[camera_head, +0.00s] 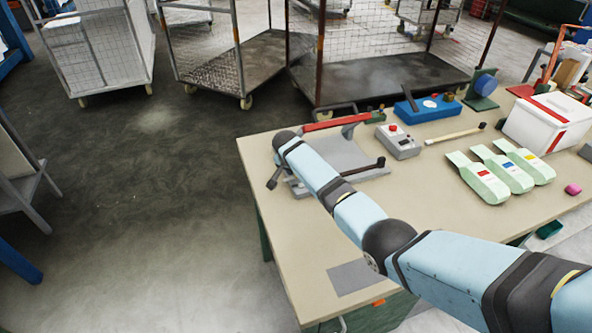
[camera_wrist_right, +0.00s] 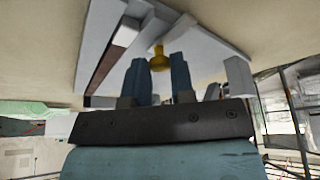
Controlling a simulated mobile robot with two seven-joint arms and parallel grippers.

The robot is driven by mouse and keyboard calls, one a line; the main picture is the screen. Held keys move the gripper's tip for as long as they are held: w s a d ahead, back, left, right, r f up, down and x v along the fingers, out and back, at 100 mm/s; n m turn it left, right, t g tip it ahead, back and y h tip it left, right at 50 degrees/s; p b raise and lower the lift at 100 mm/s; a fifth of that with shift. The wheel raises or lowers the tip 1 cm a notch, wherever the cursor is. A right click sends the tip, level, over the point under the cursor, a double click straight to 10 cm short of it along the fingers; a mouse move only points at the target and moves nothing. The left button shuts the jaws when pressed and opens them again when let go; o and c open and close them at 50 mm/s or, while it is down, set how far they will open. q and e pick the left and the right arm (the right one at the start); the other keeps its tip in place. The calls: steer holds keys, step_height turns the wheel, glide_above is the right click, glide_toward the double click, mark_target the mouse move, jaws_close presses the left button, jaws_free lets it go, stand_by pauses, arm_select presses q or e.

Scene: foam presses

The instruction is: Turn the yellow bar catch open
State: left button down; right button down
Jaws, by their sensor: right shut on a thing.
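The yellow bar catch (camera_wrist_right: 159,60) shows in the right wrist view as a short yellow piece against the pale grey press (camera_wrist_right: 205,55). My right gripper (camera_wrist_right: 158,66) has its two blue-grey fingers on either side of it and is shut on it. How far the catch is turned I cannot tell. In the head view the grey press (camera_head: 345,160) with a red bar stands at the table's left end. My right arm reaches over it from the right and hides the catch and the fingers there. My left gripper is not in view.
On the table (camera_head: 440,215) are a grey box with a red button (camera_head: 398,142), a blue block (camera_head: 427,107), several pale green pouches (camera_head: 480,178), a pink piece (camera_head: 572,189) and a white-and-red box (camera_head: 548,122). Wire trolleys (camera_head: 225,50) stand behind. The table's front middle is mostly clear.

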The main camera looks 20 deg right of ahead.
stand_by(0.4)
steer(key=c, duration=1)
jaws_free()
steer(key=v, duration=1.3)
steer(key=shift+s+a+r+b, duration=0.15)
steer(key=shift+r+b, duration=0.15)
